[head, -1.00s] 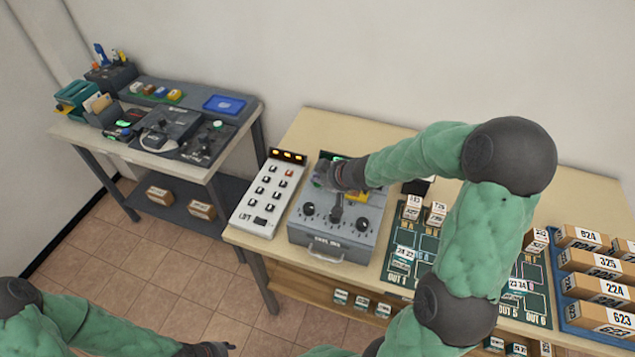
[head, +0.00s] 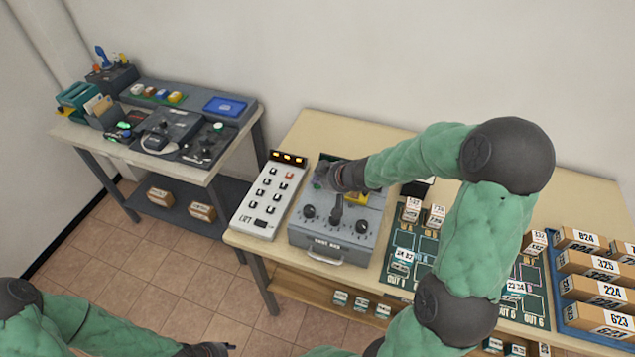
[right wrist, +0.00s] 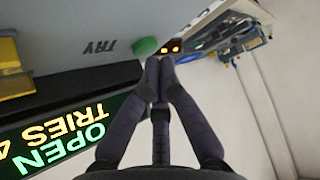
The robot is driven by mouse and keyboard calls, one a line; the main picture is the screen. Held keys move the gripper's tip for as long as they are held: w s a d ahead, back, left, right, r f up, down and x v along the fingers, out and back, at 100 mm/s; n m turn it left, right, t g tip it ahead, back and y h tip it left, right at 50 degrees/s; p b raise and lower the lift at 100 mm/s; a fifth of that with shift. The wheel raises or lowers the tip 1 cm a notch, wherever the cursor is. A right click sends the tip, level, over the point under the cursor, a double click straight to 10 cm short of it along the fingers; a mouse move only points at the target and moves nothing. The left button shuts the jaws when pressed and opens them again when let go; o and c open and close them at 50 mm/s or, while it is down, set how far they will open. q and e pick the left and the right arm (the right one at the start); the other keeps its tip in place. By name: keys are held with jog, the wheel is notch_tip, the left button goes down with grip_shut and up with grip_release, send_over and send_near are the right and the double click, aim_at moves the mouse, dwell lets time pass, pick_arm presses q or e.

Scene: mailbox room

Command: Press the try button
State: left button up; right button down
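The green try button (right wrist: 145,46) shows in the right wrist view, beside the printed word TRY on the grey top of the control box (head: 330,242). My right gripper (right wrist: 158,68) has its fingers together and holds nothing. Its tips appear just beside the button in that view; I cannot tell whether they touch. In the head view my right gripper (head: 328,178) is over the back left of the box and covers part of it. A display (right wrist: 65,135) reads OPEN and TRIES, with the number partly cut off. My left gripper (head: 212,349) is low at the bottom edge, away from the tables.
A white keypad panel (head: 268,200) stands left of the control box, close to my right gripper. A lever (head: 337,210) and knobs rise from the box. A sorting mat (head: 425,245) and a blue tray (head: 568,312) of boxes lie to the right.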

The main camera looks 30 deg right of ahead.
aim_at(319, 187)
jog(key=shift+r, duration=0.35)
notch_tip(319, 187, up, 5)
jog(key=p, duration=0.6)
jog(key=shift+r, duration=0.1)
dwell(0.9)
